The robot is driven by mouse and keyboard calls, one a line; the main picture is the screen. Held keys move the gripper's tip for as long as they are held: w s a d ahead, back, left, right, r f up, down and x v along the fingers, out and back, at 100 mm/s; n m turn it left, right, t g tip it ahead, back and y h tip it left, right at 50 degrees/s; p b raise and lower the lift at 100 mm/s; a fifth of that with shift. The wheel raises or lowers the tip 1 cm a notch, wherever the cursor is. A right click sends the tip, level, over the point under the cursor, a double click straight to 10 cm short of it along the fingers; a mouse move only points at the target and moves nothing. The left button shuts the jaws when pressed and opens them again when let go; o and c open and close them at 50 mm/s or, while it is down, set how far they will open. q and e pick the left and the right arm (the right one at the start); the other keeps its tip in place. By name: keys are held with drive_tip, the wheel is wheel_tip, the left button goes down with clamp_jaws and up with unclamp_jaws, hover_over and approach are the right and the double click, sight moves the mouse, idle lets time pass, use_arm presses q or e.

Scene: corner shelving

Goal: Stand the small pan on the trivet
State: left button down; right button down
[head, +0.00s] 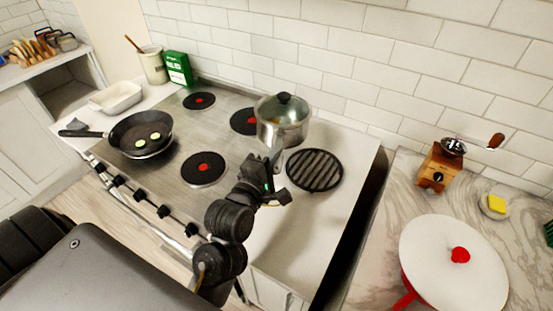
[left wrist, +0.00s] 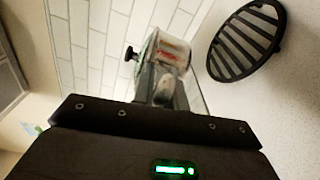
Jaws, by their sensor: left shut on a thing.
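The small pan (head: 283,124) is a shiny steel pot with a lid and a black knob. It appears upright in the head view, behind and left of the trivet. My left gripper (head: 277,178) is shut on its handle, in front of the pan. In the left wrist view the pan (left wrist: 168,50) shows beyond the gripper (left wrist: 166,100). I cannot tell whether its base is clear of the surface. The trivet (head: 315,170) is a round black slatted disc, flat and empty on the white counter, also in the left wrist view (left wrist: 243,42). My right gripper is not in view.
A frying pan with eggs (head: 140,148) is on the left of the hob (head: 165,185). A green box (head: 178,68) and a utensil crock (head: 153,66) stand at the back. A gap separates the right counter, with a coffee grinder (head: 437,168) and a white-lidded red pot (head: 450,262).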

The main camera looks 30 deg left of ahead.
use_arm(q)
drive_tip(key=shift+w+r+m+h+p, duration=0.3)
drive_tip(key=shift+w+r+m+p, duration=0.1)
drive_tip(key=shift+r+p, duration=0.25)
drive_tip(key=m+h+p, duration=0.1)
drive_tip(key=h, duration=0.1)
drive_tip(key=m+h+p, duration=0.1)
drive_tip(key=h, duration=0.1)
drive_tip(key=w+m+g+h+p, duration=0.1)
drive_tip(key=p, duration=0.1)
drive_tip(key=shift+d+r+m+h, duration=0.25)
drive_tip(key=shift+r+m+h, duration=0.1)
drive_tip(key=shift+m+h, duration=0.05)
drive_tip(key=s+a+m+g+h+p, duration=0.1)
drive_tip(key=h, duration=0.1)
drive_tip(key=s+a+f+m+g+h+p, duration=0.1)
drive_tip(key=m+g+h, duration=0.1)
drive_tip(key=s+a+f+m+g+h+p, duration=0.1)
drive_tip(key=m+h, duration=0.1)
drive_tip(key=shift+s+f+g+h, duration=0.15)
drive_tip(key=shift+s+g+h, duration=0.15)
drive_tip(key=shift+h, duration=0.1)
drive_tip(key=shift+w, duration=0.1)
wheel_tip(320, 180, down, 6)
drive_tip(key=b, duration=0.6)
drive_tip(key=shift+f, duration=0.15)
drive_tip(key=shift+s+d+f+p, duration=0.1)
drive_tip(key=shift+s+f+p, duration=0.1)
drive_tip(key=shift+p, duration=0.25)
